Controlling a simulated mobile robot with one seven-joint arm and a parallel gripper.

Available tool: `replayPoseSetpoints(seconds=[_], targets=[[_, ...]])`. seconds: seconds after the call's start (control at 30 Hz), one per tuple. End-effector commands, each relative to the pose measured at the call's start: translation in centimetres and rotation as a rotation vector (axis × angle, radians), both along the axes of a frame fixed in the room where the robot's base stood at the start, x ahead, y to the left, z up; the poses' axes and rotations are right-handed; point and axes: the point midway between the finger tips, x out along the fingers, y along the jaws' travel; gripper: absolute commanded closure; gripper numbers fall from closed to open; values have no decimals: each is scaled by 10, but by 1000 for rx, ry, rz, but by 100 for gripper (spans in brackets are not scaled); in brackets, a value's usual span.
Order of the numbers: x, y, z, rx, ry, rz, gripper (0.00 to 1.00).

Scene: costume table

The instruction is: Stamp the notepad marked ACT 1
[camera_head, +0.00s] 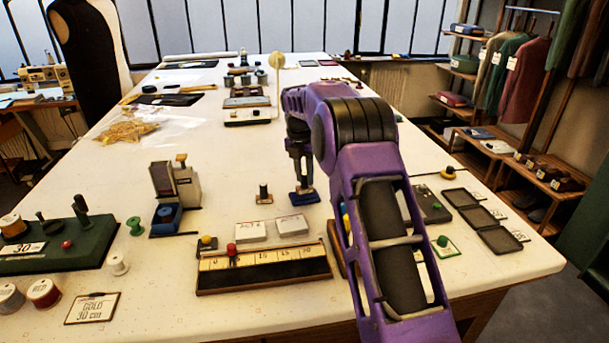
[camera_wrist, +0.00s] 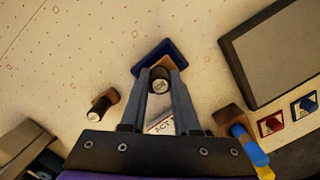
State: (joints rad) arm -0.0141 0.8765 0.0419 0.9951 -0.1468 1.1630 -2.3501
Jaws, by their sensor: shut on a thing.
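My gripper (camera_head: 301,160) points down over the table and is shut on a stamp; in the wrist view the stamp's dark handle with a pale round top (camera_wrist: 159,84) sits between the fingertips. A blue ink pad (camera_head: 304,196) is right below it; it also shows in the wrist view (camera_wrist: 150,54). I cannot tell whether the stamp touches the pad. A second dark-handled stamp (camera_head: 263,194) stands to the left. A pale notepad reading ACT (camera_wrist: 160,124) shows between the fingers, its number hidden. Two notepads (camera_head: 251,231) (camera_head: 291,225) lie nearer; their print is unreadable in the head view.
A long numbered wooden box (camera_head: 265,272) with a red knob lies in front of the notepads. A grey and blue device (camera_head: 175,197) stands at the left. Dark shallow trays (camera_head: 481,217) lie at the right. My arm hides part of the right side.

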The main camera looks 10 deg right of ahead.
Motion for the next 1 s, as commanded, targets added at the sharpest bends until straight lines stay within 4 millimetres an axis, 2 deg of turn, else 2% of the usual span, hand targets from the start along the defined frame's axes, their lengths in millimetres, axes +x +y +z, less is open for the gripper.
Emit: replayPoseSetpoints(seconds=[1.0], targets=[[0,0,-9,0,0,0,100]])
